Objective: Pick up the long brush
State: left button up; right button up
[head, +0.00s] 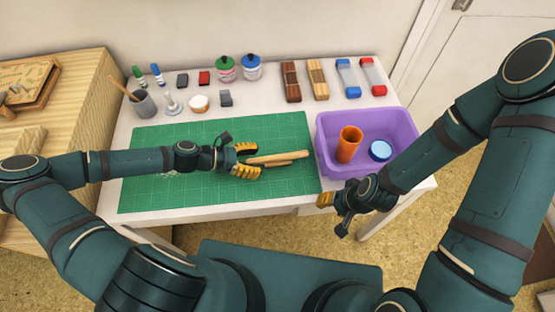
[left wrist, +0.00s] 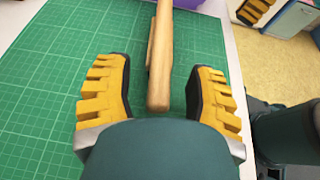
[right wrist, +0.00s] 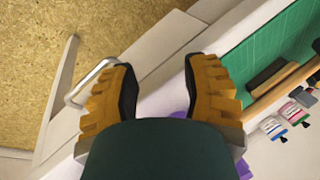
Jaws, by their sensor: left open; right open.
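A long wooden brush handle (head: 292,155) lies on the green cutting mat (head: 160,140), right of my left gripper (head: 246,161). A thin, shorter wooden piece shows along its side; I cannot tell whether it is separate. In the left wrist view the handle (left wrist: 159,62) runs between the open, yellow-padded fingers of my left gripper (left wrist: 162,98), its near end between the pads with gaps on both sides. The brush's far end is out of that view. My right gripper (head: 334,205) is open and empty near the table's front edge; its spread fingers show in the right wrist view (right wrist: 165,90).
A purple bin (head: 324,135) stands right of the mat, holding an orange cup (head: 348,144) and a blue-lidded round item (head: 380,150). A grey cup (head: 146,104) with a wooden stick, ink jars, stamps and blocks line the back. The mat's left part is mostly clear.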

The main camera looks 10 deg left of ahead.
pick_arm(q)
jog(key=shift+x, duration=0.9)
grip_shut()
